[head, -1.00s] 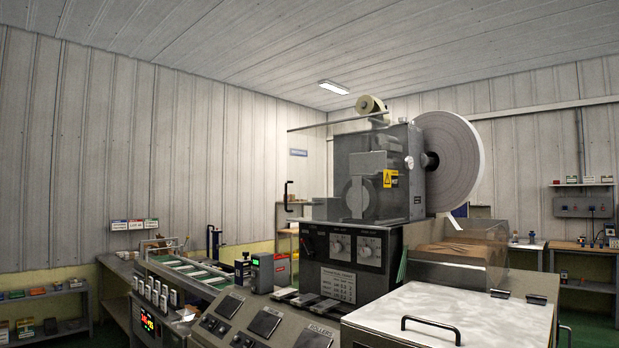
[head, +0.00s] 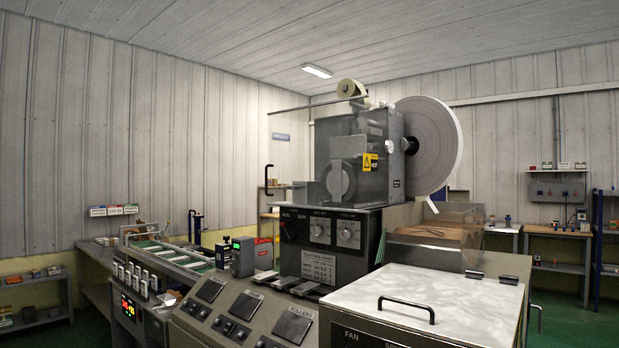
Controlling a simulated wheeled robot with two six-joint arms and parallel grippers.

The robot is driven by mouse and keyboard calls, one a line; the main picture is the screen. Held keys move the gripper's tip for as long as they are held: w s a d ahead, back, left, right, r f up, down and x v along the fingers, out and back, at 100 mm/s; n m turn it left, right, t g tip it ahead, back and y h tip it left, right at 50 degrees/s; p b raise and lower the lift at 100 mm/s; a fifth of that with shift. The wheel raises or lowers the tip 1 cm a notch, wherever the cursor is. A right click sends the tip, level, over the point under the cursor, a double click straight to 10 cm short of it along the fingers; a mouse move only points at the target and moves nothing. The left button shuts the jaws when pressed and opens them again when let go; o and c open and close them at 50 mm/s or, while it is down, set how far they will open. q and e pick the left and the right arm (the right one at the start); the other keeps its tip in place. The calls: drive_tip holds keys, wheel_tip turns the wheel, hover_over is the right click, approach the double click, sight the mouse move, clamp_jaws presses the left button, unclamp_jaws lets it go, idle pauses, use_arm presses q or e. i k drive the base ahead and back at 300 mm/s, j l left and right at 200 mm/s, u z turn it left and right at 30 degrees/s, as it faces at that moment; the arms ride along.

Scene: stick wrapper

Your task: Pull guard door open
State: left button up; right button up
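The wrapping machine's grey upper housing (head: 384,150) stands at the middle of the head view, with a yellow warning label (head: 370,162) on its side. A black upright handle (head: 268,181) shows left of the housing, below the left end of a thin rail (head: 317,106). A guard door panel between handle and housing is not clearly visible; if it is clear, its edges are too faint to tell how far open it stands. Neither of my grippers is in view.
A white-topped cabinet (head: 470,300) with a black handle stands in front at right. A sloped control panel (head: 240,312) is at lower middle. A large paper reel (head: 440,145) is on the housing's right. Green floor (head: 575,325) shows clear at far right.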

sight(286, 157)
drive_tip(key=i+j+z, duration=0.2)
drive_tip(key=z, duration=0.25)
drive_tip(key=i+j+z, duration=0.1)
drive_tip(key=j+z, duration=0.75)
drive_tip(key=i, duration=0.05)
